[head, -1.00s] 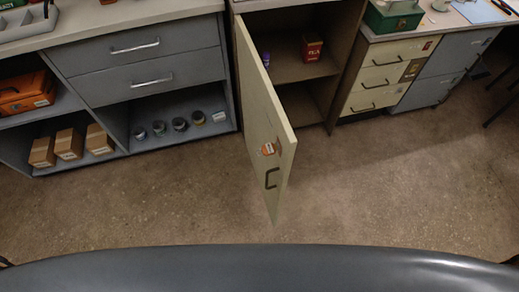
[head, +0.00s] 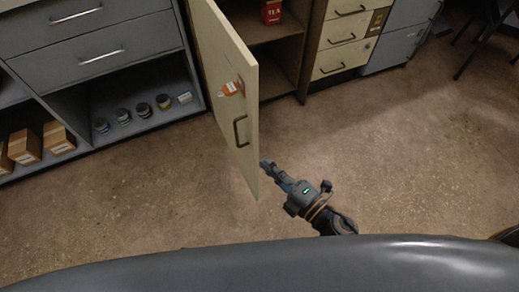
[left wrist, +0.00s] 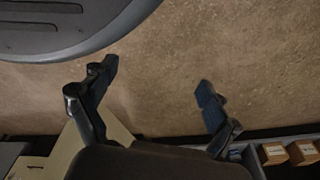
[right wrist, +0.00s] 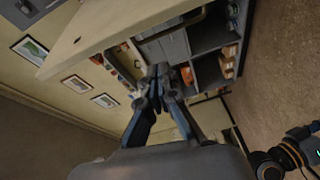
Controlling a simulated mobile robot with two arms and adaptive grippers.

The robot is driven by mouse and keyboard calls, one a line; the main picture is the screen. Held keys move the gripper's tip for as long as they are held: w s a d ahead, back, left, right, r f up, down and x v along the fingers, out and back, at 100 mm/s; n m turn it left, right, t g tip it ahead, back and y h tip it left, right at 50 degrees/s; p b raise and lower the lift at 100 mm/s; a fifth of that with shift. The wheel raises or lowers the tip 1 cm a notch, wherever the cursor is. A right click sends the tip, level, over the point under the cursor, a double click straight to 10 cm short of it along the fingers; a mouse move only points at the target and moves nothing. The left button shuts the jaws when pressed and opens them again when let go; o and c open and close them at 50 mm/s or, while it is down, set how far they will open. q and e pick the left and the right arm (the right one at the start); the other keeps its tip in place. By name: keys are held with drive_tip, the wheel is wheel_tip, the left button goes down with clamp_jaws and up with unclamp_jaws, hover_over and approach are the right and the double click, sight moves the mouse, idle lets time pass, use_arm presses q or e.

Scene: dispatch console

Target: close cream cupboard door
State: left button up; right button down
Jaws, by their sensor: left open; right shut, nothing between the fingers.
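The cream cupboard door (head: 226,85) stands wide open in the head view, swung out from the cupboard at its left side.
The open cupboard holds a red tin (head: 271,11). A grey drawer unit (head: 90,45) with jars and boxes below stands left of the door. Cream drawers (head: 345,38) stand to the right. The floor (head: 400,150) in front is clear.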

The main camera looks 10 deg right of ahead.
sight(255, 135)
drive_tip(key=shift+n+y, duration=0.4)
drive_tip(key=shift+n, duration=0.4)
drive_tip(key=w+a, duration=0.1)
drive_tip(key=w, duration=0.1)
drive_tip(key=w+a+r, duration=0.1)
drive_tip(key=w, duration=0.2)
drive_tip(key=w+a+r, duration=0.1)
drive_tip(key=w, duration=0.2)
drive_tip(key=shift+w+a+r+p, duration=0.1)
drive_tip(key=shift+w+a+p, duration=0.05)
drive_tip(key=shift+p, duration=0.2)
use_arm(q)
drive_tip(key=shift+s+f, duration=0.85)
drive_tip(key=shift+f, duration=0.05)
use_arm(e)
drive_tip(key=shift+d, duration=0.2)
